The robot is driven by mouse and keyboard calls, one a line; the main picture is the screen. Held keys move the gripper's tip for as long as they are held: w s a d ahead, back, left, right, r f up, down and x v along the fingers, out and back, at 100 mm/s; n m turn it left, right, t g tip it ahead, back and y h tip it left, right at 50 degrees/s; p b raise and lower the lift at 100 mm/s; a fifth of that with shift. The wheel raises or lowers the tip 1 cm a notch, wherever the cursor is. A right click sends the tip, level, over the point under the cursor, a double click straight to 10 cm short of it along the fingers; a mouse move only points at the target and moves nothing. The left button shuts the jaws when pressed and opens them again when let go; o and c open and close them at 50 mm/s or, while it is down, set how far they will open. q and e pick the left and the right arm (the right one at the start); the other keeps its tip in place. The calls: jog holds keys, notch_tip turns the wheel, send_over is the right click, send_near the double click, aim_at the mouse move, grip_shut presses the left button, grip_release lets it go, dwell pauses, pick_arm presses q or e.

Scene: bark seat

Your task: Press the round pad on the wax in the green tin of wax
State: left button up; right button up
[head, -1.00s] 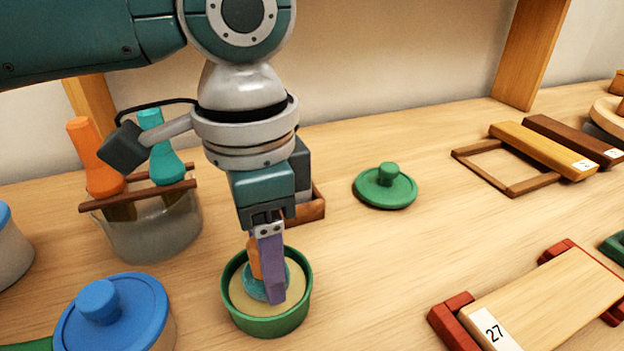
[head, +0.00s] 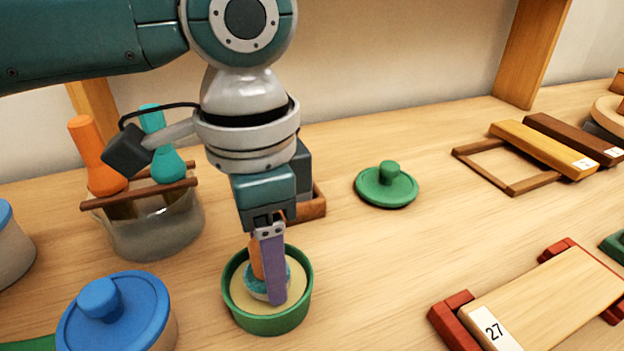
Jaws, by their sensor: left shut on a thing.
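The green tin of wax (head: 302,312) stands open on the table, with pale yellow wax (head: 247,299) inside. My left gripper (head: 271,285) points down into the tin and is shut on the round pad (head: 255,284). The pad has a teal top and a pale underside, and an orange part shows between the fingers. The pad is over the wax near the middle of the tin. I cannot tell whether it touches the wax, as the purple finger hides part of it. My right gripper is not in view.
A green lid (head: 387,188) lies behind and right of the tin. A blue-lidded tin (head: 118,317) stands close at left, a glass jar (head: 160,232) with orange and teal handled tools behind. A board marked 27 (head: 545,300) in red holders is at right. The table between is clear.

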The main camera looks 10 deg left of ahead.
pick_arm(q)
jog(key=shift+f+p, duration=0.1)
jog(key=shift+p, duration=0.2)
dwell(1.1)
notch_tip(320, 180, up, 7)
jog(key=p, duration=0.8)
jog(key=shift+p, duration=0.4)
jog(key=s+a+r+n+p, duration=0.15)
jog(key=r+n, duration=0.25)
jog(key=r, duration=0.5)
jog(key=a+r+n+p, duration=0.2)
jog(key=a+r+n, duration=0.1)
jog(key=r, duration=0.6)
jog(key=s+a+r+n+p, duration=0.1)
jog(key=a+r+n, duration=0.25)
jog(key=r, duration=0.55)
jog(key=s+r+p, duration=0.2)
jog(key=r+p, duration=1.5)
jog(key=p, duration=0.1)
jog(key=s+d+r+p, duration=0.1)
jog(key=s+r+p, duration=0.2)
jog(key=r+p, duration=1.4)
jog(key=shift+s+n+p, duration=0.35)
jog(key=shift+p, duration=0.8)
